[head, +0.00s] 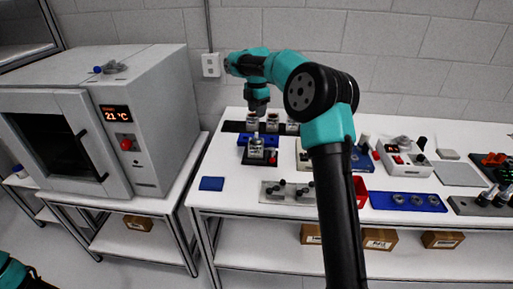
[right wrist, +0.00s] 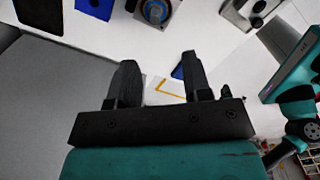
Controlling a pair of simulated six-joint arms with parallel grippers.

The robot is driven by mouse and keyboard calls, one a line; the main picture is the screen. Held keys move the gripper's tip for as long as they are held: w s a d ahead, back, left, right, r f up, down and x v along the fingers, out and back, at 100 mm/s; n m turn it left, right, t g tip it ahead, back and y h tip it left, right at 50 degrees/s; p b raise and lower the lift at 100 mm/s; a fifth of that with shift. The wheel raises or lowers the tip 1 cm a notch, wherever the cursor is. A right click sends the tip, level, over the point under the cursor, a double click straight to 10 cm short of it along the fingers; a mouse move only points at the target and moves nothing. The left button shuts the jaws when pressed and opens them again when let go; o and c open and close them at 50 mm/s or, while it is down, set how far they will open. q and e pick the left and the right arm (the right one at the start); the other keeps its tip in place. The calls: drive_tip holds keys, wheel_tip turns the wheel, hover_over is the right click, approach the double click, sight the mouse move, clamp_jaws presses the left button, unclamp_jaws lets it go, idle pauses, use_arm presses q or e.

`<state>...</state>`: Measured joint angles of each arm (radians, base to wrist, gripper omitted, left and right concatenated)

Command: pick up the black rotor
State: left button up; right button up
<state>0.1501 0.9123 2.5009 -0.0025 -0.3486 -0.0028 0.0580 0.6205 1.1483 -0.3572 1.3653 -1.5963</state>
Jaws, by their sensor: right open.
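My right gripper (head: 258,108) points down above the back of the white table, over the row of small silver motor-like parts. In the right wrist view its two dark fingers (right wrist: 160,75) stand apart with nothing between them. Several small black parts stand on a grey plate (head: 272,195) at the table's front, below and right of the gripper. I cannot tell for certain which black part is the rotor. My left gripper does not show.
A grey oven (head: 150,110) stands left of the table. A blue pad (head: 212,184) lies at the table's front left. A blue tray with silver rings (head: 432,208) and a white box with a red button (head: 406,165) are to the right. My right arm hides part of the table.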

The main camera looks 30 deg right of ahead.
sight(257, 134)
wheel_tip(257, 134, down, 7)
drive_tip(key=shift+r, duration=0.15)
idle(0.4)
drive_tip(key=shift+w+d+f, duration=0.1)
drive_tip(key=shift+w+f, duration=0.1)
drive_tip(key=shift+f, duration=1.1)
drive_tip(key=shift+w+d+f, duration=0.1)
drive_tip(key=shift+w+f, duration=0.05)
drive_tip(key=shift+f, duration=1.15)
drive_tip(key=shift+c, duration=0.3)
clamp_jaws()
drive_tip(key=shift+a, duration=0.1)
